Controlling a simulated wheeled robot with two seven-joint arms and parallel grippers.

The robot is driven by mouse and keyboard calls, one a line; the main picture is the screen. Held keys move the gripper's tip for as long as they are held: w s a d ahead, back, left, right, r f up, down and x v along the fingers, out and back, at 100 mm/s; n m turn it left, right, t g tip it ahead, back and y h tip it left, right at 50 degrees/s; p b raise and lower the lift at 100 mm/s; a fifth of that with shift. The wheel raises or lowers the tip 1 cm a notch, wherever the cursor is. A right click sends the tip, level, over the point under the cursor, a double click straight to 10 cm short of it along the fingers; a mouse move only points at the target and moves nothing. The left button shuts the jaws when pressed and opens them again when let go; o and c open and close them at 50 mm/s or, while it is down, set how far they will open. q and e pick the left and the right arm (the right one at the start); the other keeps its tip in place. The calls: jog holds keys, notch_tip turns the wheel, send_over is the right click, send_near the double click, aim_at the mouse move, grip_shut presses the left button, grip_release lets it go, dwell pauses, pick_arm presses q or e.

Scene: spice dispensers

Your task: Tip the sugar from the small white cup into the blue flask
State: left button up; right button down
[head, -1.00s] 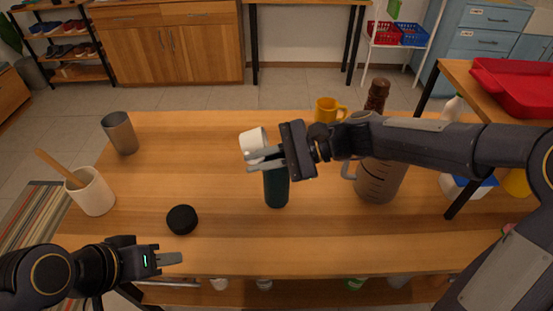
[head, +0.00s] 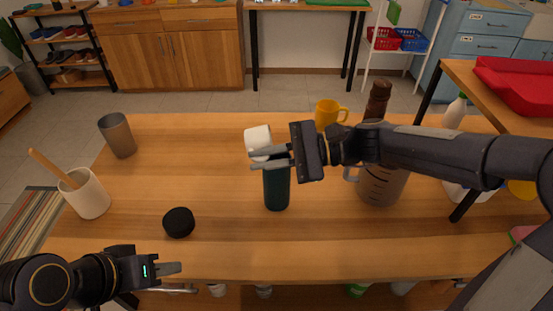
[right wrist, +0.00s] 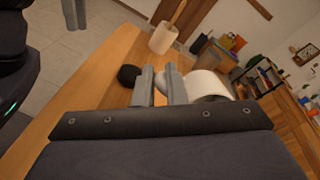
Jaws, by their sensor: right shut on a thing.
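The small white cup (head: 257,136) is held just above the blue flask in the head view, tilted; its contents cannot be seen. My right gripper (head: 252,160) is shut on the cup, coming in from the right. The cup also shows beyond its fingers in the right wrist view (right wrist: 207,86). The dark blue flask (head: 277,190) stands upright on the table (head: 335,235), its mouth hidden behind the gripper fingers. My left gripper (head: 172,268) is empty near the table's front edge, its fingers close together.
A black round object (head: 179,222) lies left of the flask. A pot with a wooden stick (head: 87,196) and a grey tumbler (head: 118,137) stand farther left. A jug (head: 380,185), a brown bottle (head: 377,100) and a yellow mug (head: 328,112) stand to the right.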

jog(key=shift+d+r+y+b, duration=0.1)
jog(key=shift+d+y+b, duration=0.2)
jog(key=shift+y+b, duration=1.35)
jog(key=shift+d+r+y+b, duration=0.1)
jog(key=shift+d+y+b, duration=0.2)
jog(key=shift+y+b, duration=1.3)
dwell(0.4)
jog(key=shift+d+r+b, duration=0.25)
jog(key=shift+r+b, duration=0.55)
jog(key=shift+b, duration=0.25)
jog(key=shift+y+b, duration=0.3)
jog(key=shift+y, duration=0.15)
